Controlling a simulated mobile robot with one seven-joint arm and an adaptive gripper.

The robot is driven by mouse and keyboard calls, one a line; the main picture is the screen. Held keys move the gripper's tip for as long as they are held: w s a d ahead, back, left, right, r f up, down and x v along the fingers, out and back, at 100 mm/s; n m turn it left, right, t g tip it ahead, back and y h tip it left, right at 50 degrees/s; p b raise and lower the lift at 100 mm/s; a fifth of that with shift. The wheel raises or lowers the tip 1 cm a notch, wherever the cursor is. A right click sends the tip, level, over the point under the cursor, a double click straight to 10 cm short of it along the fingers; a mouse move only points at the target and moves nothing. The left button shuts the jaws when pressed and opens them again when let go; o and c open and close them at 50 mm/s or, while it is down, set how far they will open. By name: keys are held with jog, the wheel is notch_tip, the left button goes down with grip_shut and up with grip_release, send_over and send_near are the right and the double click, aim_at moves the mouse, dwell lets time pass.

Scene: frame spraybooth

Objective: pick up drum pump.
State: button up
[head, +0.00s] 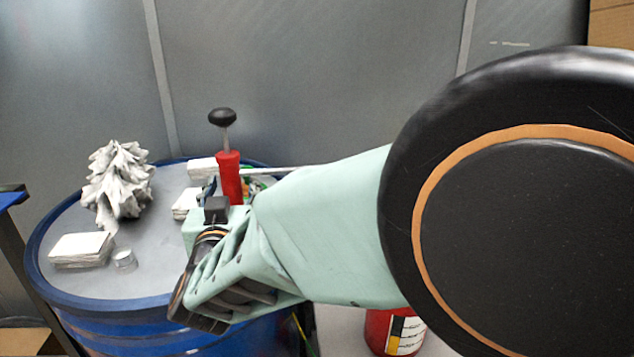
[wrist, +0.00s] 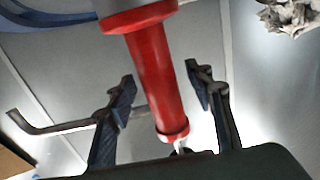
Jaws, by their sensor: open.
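The drum pump (head: 229,178) has a red body, a thin rod and a black knob on top. It stands upright at the back of the blue drum's top, its lower end hidden behind my arm in the head view. In the wrist view its red body (wrist: 153,75) runs between the two fingers of my gripper (wrist: 161,73). The fingers are open, one on each side, with visible gaps to the body. A grey bent spout (wrist: 60,128) reaches left in the wrist view.
The blue drum (head: 90,295) also carries a crumpled whitish object (head: 118,185), a stack of white pads (head: 82,249) and a small clear cup (head: 124,259). A red container (head: 392,333) stands right of the drum, below my arm. A grey wall (head: 300,80) closes the back.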

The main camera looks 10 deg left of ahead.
jog(key=shift+c, duration=0.4)
grip_shut()
